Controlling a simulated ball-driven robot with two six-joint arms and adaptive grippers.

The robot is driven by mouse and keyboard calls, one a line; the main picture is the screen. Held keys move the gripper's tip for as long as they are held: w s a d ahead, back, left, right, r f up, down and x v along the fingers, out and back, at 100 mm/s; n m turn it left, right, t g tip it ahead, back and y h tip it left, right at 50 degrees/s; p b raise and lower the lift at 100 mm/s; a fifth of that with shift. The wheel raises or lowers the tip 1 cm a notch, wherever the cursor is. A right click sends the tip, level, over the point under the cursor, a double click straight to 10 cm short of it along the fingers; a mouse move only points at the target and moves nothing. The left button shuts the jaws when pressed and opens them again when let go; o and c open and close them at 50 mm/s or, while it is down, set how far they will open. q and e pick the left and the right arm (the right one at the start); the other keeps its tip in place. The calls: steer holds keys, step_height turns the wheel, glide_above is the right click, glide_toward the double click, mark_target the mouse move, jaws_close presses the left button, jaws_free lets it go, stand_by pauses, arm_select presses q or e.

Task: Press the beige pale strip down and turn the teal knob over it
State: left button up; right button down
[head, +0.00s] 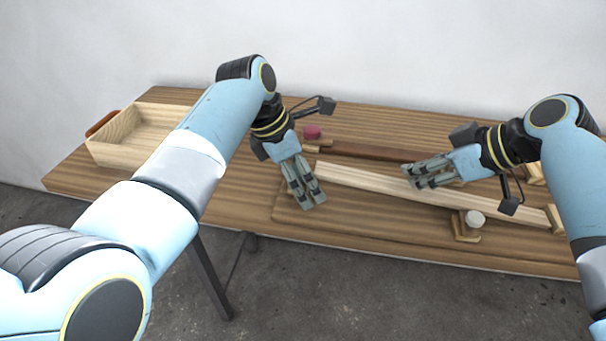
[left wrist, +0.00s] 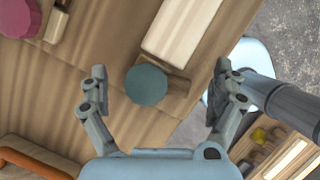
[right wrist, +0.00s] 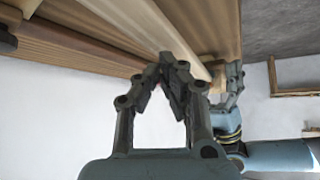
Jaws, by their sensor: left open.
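The beige pale strip (head: 450,198) lies lengthwise on a wooden board on the table. It also shows in the left wrist view (left wrist: 183,28) and right wrist view (right wrist: 140,22). The teal knob (left wrist: 146,85) sits on a small wooden block by the strip's left end; my left gripper hides it in the head view. My left gripper (head: 308,203) is open, with the knob between its spread fingers (left wrist: 160,70), nearer one finger; I see no contact. My right gripper (head: 408,177) is shut, its fingertips (right wrist: 175,62) at the strip's middle; whether they touch it is unclear.
A crimson knob (head: 312,131) stands behind the strip's left end, near a darker brown strip (head: 370,151). A white knob (head: 475,217) on a block stands in front of the strip. An open wooden box (head: 120,155) is at the table's left. Bare tabletop lies between box and board.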

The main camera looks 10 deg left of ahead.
arm_select(q)
steer(key=shift+f, duration=0.15)
steer(key=c, duration=1.3)
steer(key=shift+o, duration=0.2)
arm_select(e)
steer(key=shift+f, duration=0.15)
